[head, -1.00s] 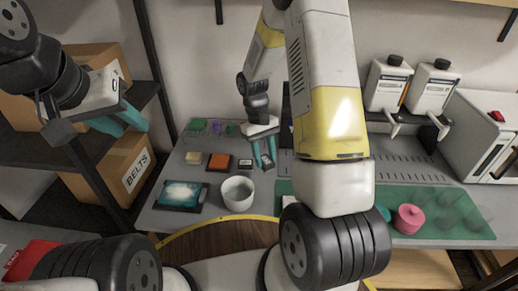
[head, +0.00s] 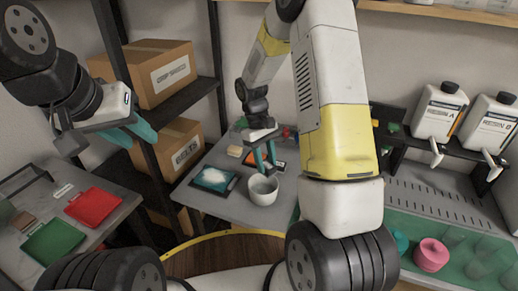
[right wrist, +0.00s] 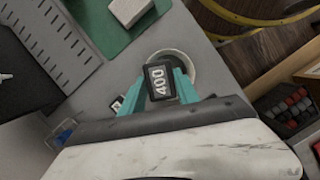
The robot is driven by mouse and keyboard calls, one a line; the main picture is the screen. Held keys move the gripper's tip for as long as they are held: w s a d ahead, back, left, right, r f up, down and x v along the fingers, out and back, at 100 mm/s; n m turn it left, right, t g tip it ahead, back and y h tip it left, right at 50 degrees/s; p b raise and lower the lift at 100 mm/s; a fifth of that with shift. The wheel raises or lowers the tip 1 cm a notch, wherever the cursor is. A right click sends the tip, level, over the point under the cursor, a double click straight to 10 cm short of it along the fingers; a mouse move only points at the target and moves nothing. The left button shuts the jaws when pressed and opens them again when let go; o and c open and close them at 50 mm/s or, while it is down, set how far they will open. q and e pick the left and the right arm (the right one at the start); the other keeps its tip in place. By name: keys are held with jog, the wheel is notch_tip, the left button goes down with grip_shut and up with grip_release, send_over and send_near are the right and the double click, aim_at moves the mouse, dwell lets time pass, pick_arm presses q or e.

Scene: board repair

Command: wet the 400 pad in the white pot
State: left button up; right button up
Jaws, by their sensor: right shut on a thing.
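My right gripper (head: 263,158) is shut on the 400 pad. In the right wrist view the pad (right wrist: 160,82) is a dark block with a white 400 label, held between the teal fingertips. The white pot (head: 263,193) stands on the grey bench, just below and in front of the right fingers in the head view. In the right wrist view the pot's rim (right wrist: 193,63) shows behind the pad, which overlaps its opening. I cannot tell how high the pad is above it. My left gripper (head: 132,133) is empty at the left, its teal fingers apart, away from the pot.
A dark tray with a pale glowing top (head: 214,180) lies left of the pot. An orange pad (head: 250,159) lies behind it. Resin jugs (head: 438,112) stand at the right.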

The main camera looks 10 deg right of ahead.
aim_at(266, 167)
jog(key=n, duration=0.2)
jog(key=shift+s+a+r+n+t+h, duration=0.2)
jog(key=shift+a+r+n+t+h, duration=0.1)
jog(key=shift+a+n+h, duration=0.1)
jog(key=n, duration=0.3)
jog(key=shift+s+a+r+t+h, duration=0.1)
jog(key=shift+a+t+h, duration=0.2)
jog(key=shift+f, duration=4.4)
jog(key=shift+r, duration=3.55)
jog(key=shift+r, duration=2)
